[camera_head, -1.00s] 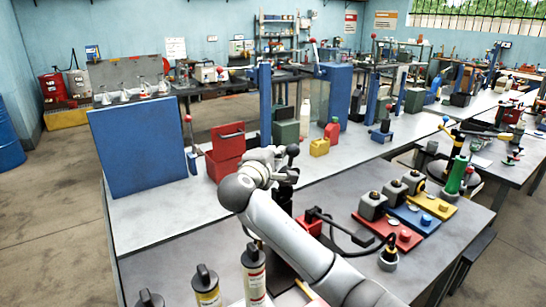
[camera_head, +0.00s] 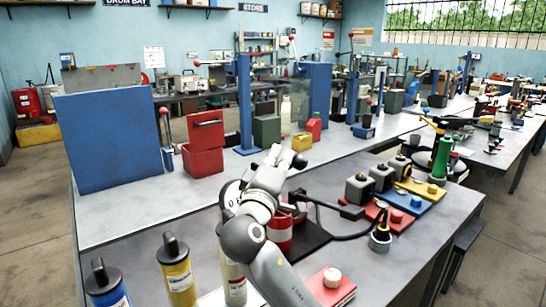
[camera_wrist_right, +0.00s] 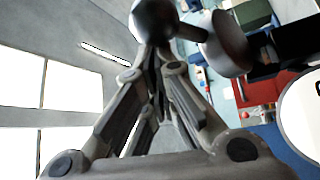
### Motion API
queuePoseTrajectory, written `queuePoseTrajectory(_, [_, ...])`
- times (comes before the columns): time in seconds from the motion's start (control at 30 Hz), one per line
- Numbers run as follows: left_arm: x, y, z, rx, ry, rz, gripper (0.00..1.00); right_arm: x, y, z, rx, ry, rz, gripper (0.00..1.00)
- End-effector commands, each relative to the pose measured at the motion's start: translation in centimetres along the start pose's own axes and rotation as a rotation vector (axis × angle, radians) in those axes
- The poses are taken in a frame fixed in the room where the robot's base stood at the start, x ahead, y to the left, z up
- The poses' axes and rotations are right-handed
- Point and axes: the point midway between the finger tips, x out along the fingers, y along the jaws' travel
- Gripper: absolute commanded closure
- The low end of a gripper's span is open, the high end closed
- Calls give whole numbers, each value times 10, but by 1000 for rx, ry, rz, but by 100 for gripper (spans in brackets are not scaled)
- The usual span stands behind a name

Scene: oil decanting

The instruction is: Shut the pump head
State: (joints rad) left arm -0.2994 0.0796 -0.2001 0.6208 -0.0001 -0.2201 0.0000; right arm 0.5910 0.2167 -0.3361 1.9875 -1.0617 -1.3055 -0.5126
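My right gripper (camera_head: 284,154) reaches over the front table. Its fingers are together, with their tips (camera_wrist_right: 152,58) converging in the right wrist view. A dark ball knob (camera_head: 299,161) is close beside the fingertips, and a dark ball (camera_wrist_right: 155,18) shows just beyond them in the right wrist view. I cannot tell whether they touch. Below the gripper, a red can with a white band (camera_head: 280,236) stands on a black mat (camera_head: 308,240), partly hidden by my arm. A black hose (camera_head: 345,232) runs right from there. The pump head's exact position is not clear. My left gripper is not in view.
Red, blue and yellow blocks (camera_head: 404,201) with grey units stand to the right. A blue cartridge (camera_head: 105,285), a yellow one (camera_head: 178,272) and a white one (camera_head: 233,280) stand in front. A red box (camera_head: 204,160) and a blue panel (camera_head: 108,140) stand behind.

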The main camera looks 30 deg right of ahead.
Motion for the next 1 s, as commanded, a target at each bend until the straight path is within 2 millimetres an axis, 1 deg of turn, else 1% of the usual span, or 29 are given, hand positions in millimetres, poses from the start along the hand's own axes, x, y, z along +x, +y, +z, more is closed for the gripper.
queuePoseTrajectory(0.03, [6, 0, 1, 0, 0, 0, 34, -4, -6, 6, 0, -3, -1, 100])
queuePoseTrajectory(0.1, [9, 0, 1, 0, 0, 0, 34, -7, -10, 10, 1, -3, -2, 100])
queuePoseTrajectory(0.4, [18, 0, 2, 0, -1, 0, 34, -16, -22, 22, -1, -4, 0, 100])
queuePoseTrajectory(1.0, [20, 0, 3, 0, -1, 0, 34, -18, -26, 24, -1, -1, -1, 100])
